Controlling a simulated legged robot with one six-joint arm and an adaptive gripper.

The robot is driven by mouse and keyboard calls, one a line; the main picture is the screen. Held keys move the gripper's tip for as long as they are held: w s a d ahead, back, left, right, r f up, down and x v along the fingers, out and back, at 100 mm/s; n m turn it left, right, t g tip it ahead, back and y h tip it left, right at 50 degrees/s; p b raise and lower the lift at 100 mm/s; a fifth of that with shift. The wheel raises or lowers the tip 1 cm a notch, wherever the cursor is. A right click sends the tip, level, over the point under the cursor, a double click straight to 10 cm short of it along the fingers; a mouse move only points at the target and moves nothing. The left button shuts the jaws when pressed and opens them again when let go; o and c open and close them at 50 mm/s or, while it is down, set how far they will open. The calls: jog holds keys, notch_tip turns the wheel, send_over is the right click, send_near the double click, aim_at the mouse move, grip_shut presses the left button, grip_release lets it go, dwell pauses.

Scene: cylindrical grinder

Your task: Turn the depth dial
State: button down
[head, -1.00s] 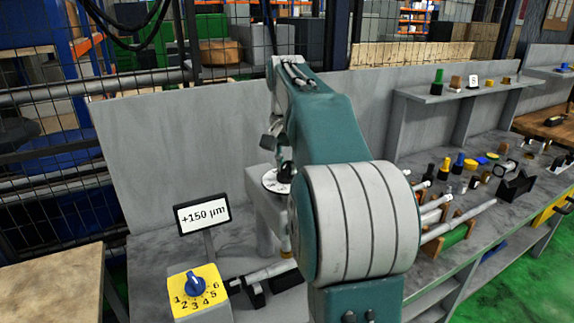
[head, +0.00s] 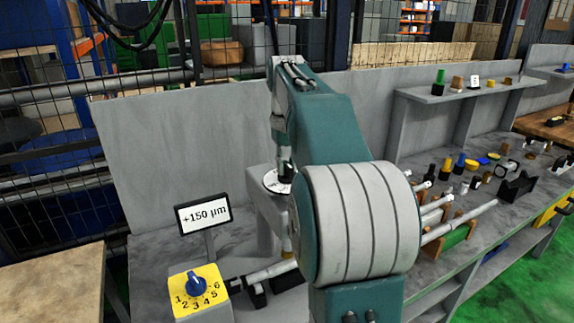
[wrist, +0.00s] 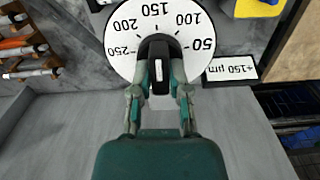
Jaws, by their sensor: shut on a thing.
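The depth dial is a round white disc (wrist: 122,35) with black numbers from 50 to 250. A black knob (wrist: 157,52) with a white line stands at its middle. In the head view the dial (head: 273,183) lies on top of a grey post, partly hidden by my arm. My gripper (wrist: 160,88) is shut on the black knob, one finger on each side. A small display (head: 203,214) reads +150 µm; it also shows upside down in the wrist view (wrist: 231,69).
A yellow selector box (head: 207,284) with a blue knob (head: 196,286) and numbers 1 to 6 stands front left. White cylindrical parts (head: 458,222) lie on racks to the right. A grey panel (head: 165,150) stands behind the bench.

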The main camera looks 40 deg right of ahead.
aim_at(286, 163)
jog(key=shift+n, duration=0.3)
jog(key=c, duration=0.6)
grip_release()
jog(key=shift+w, duration=0.1)
jog(key=shift+r, duration=3.65)
